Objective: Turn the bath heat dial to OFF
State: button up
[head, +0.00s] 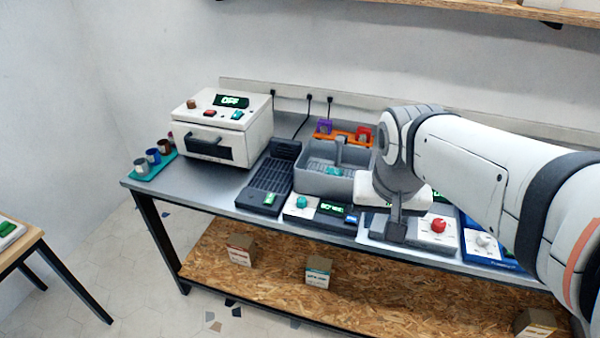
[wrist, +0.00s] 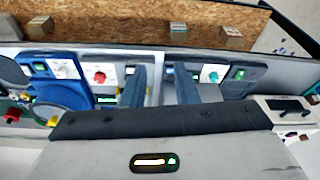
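A white control panel (head: 315,212) sits in front of a grey basin (head: 322,180), with a teal dial (head: 302,202) and a lit green display (head: 331,208). I take this to be the bath heat dial; its label and pointer are too small to read. The teal dial also shows in the wrist view (wrist: 214,76), just right of my gripper's right finger. My gripper (wrist: 161,90) is open and empty, its two fingers apart. In the head view my gripper (head: 397,228) is right of the teal dial, apart from it, and partly hidden by my arm.
A red dial (head: 438,226) and a white dial (head: 484,240) stand on panels to the right. A white machine (head: 222,130) reads OFF at the left, beside a teal tray (head: 153,173) of cups. Boxes (head: 318,271) sit on the lower shelf. The floor in front is clear.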

jog(key=o, duration=0.5)
jog(key=w+a+f+m+b, duration=0.1)
jog(key=w+f+b, duration=0.1)
jog(key=w, duration=0.3)
jog(key=w+a+f+m+h+b, duration=0.1)
jog(key=w+a+m+b, duration=0.1)
jog(key=w, duration=0.3)
jog(key=w+a+f+m+g+b, duration=0.1)
jog(key=w+a+f+b, duration=0.1)
jog(key=w+b, duration=0.1)
jog(key=shift+w+a+f, duration=0.1)
jog(key=shift+w+f, duration=0.05)
jog(key=shift+w, duration=0.3)
jog(key=shift+w+a+f, duration=0.1)
jog(key=shift+w+f, duration=0.05)
jog(key=shift+w, duration=0.3)
jog(key=shift+c, duration=0.2)
jog(key=m+h+b, duration=0.3)
jog(key=m+b, duration=0.4)
jog(key=b, duration=0.1)
send_near(301, 199)
jog(key=b+x, duration=0.1)
jog(key=x, duration=0.7)
jog(key=shift+d+f, duration=0.15)
jog(key=shift+f, duration=0.15)
jog(key=c, duration=1)
